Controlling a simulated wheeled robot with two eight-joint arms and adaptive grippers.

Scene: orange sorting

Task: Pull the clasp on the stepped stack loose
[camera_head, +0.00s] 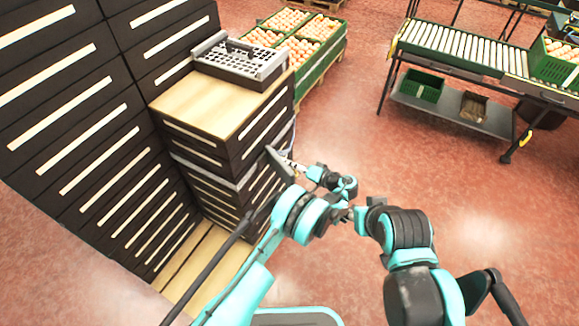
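The stepped stack is made of black slatted crates. A tall part (72,125) stands at the left, and a lower part (222,140) has a light wooden top (205,103). A grey band (240,186) runs around the lower part. My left gripper (284,160) is at the right side of the lower part, close to its edge, below the wooden top. Its fingers are small and dark here, and whether they are open or shut is unclear. I cannot make out the clasp; the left gripper and wrist cover that spot. My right arm reaches in from the lower right; its gripper is hidden.
A grey perforated tray (240,60) sits on the wooden top. Green crates of oranges (318,62) stand behind the stack. A roller conveyor (450,47) with a lower shelf stands at the back right. The reddish floor (440,165) between is clear.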

